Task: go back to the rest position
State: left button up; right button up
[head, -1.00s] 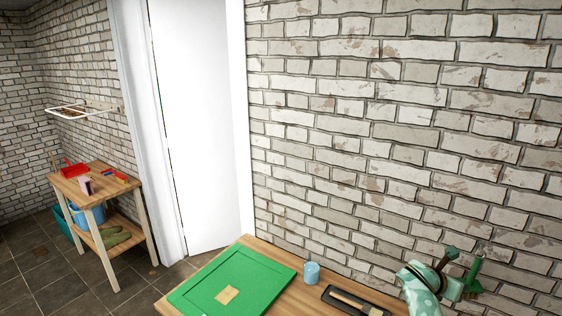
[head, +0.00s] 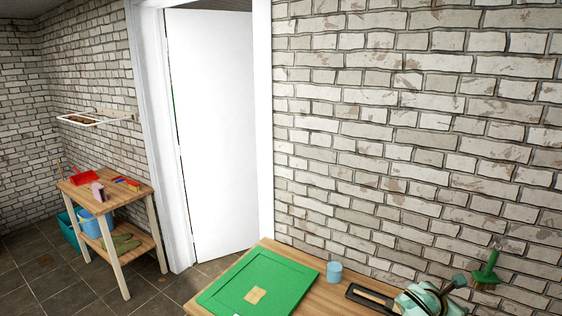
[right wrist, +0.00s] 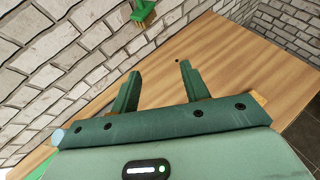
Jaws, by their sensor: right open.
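My right gripper (head: 457,284) is at the lower right of the head view, by the brick wall and over the right part of the wooden worktop (head: 288,259). In the right wrist view its two dark green fingers (right wrist: 158,82) stand apart with nothing between them, above bare wood. The fingertips show only in part in the head view. My left gripper is not in view.
A green brush (head: 487,271) hangs on the wall near my right gripper. A wooden stand (head: 137,199) is left of the white door (head: 212,140).

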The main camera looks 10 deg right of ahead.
jog(key=s+a+r+m+t+y, duration=0.1)
jog(key=s+a+m+t+y, duration=0.15)
jog(key=s+a+m, duration=0.7)
jog(key=s+a+m+t+y, duration=0.1)
jog(key=s+a+m+y, duration=0.35)
jog(key=s+a, duration=0.9)
jog(key=s+a+f+g+y+b, duration=0.1)
jog(key=s+f+b, duration=0.15)
jog(key=f, duration=0.85)
jog(key=s+f+m+g+y+b, duration=0.1)
jog(key=s+f+b, duration=0.15)
jog(key=f, duration=0.95)
jog(key=s+a+f+g+y+b, duration=0.1)
jog(key=f+g+b, duration=0.15)
jog(key=f, duration=0.85)
jog(key=s+f+m+g+y+b, duration=0.1)
jog(key=s+f+b, duration=0.5)
jog(key=s+f, duration=1.4)
notch_tip(320, 180, down, 2)
jog(key=shift+s+m+g, duration=0.2)
jog(key=shift+m+g, duration=0.4)
jog(key=shift+m, duration=0.4)
